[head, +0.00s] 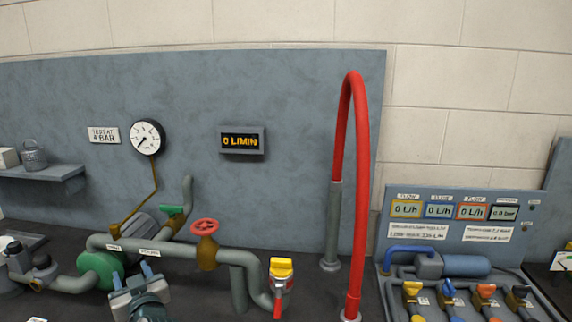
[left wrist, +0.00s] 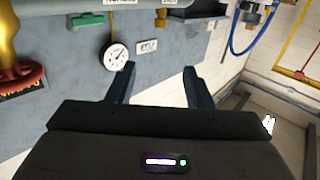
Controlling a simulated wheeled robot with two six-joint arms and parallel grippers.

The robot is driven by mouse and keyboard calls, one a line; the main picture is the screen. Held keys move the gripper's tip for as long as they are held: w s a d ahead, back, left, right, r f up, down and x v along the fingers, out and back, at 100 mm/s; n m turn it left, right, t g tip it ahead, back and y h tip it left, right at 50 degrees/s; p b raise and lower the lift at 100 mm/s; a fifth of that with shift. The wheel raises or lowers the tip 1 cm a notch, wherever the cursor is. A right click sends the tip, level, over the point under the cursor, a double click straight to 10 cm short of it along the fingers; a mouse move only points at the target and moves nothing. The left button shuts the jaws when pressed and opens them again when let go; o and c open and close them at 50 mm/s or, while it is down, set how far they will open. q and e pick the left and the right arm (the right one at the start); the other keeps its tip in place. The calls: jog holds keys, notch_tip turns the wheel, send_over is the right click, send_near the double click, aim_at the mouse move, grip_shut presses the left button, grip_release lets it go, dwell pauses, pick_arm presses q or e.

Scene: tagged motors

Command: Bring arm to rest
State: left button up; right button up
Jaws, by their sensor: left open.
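My left gripper (head: 131,274) shows at the bottom left of the head view, in front of the pipework and just right of the green pump (head: 97,272). Its two fingers are apart with nothing between them. In the left wrist view, the open fingers (left wrist: 158,70) point towards the grey wall panel, with the round gauge (left wrist: 116,57) near the left fingertip. My right gripper is in neither view.
Behind stand a grey pipe (head: 160,248), a red handwheel (head: 206,226), a yellow-capped valve (head: 281,270) and a tall red hose (head: 361,170). A flow panel (head: 452,215) with several valves is at right. The display (head: 242,141) reads 0 L/MIN.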

pick_arm(q)
jog(key=s+d+f+m+g+h, duration=0.2)
jog(key=s+f+m+g+h, duration=0.3)
jog(key=s+f, duration=1.3)
jog(key=s+d+f+m+g+h, duration=0.2)
jog(key=s+d+f+g+h, duration=0.1)
jog(key=s, duration=0.6)
jog(key=s+d+f+m+g+h, duration=0.2)
jog(key=s+d+f, duration=0.1)
jog(key=s, duration=0.5)
notch_tip(320, 180, down, 30)
jog(key=a+g, duration=0.2)
jog(key=a, duration=0.1)
jog(key=s+a+f, duration=0.1)
jog(key=s+f, duration=1.7)
jog(key=f, duration=0.1)
jog(key=shift+s+f+n+g+h, duration=0.2)
jog(key=shift+s+n+g+h, duration=0.1)
jog(key=shift+s+n+g, duration=0.1)
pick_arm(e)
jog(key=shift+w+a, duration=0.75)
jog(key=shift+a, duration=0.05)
